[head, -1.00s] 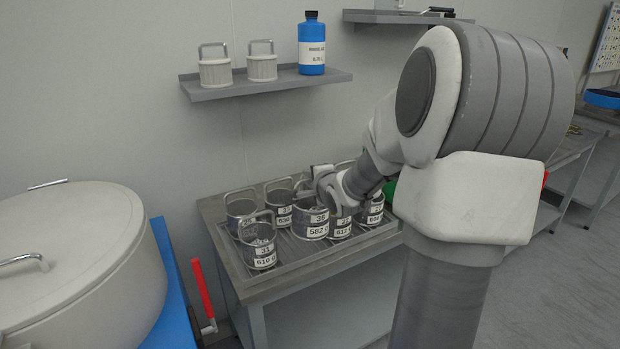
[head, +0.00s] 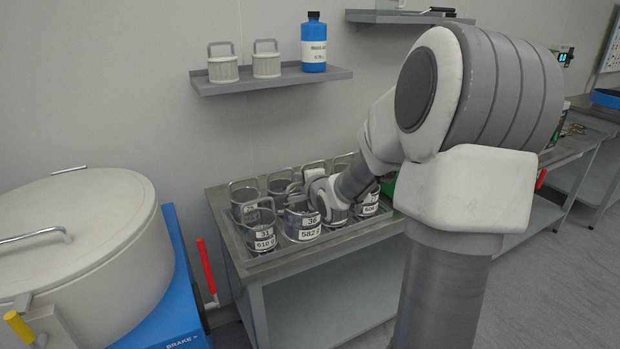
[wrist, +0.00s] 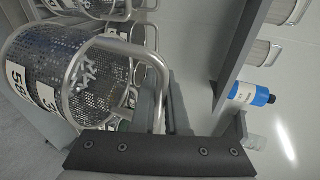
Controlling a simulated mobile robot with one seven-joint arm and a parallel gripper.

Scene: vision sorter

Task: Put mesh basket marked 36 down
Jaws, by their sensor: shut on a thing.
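The mesh basket marked 36 (head: 301,229) is a perforated metal cup with a wire handle and a white label reading 36 and 582. In the head view it is upright at the front of the tray (head: 340,239), right of the basket marked 31 (head: 262,229). Whether its base touches the tray cannot be told. My gripper (head: 299,189) is shut on its handle; my wrist partly hides the handle. In the wrist view the basket (wrist: 38,75) lies on the left, its handle running to my gripper (wrist: 157,138).
Several more mesh baskets stand in the tray, one at the back left (head: 243,196) and one at the right (head: 369,204). A wall shelf (head: 275,82) above holds two white baskets and a blue bottle (head: 313,44). A large lidded drum (head: 85,250) stands left.

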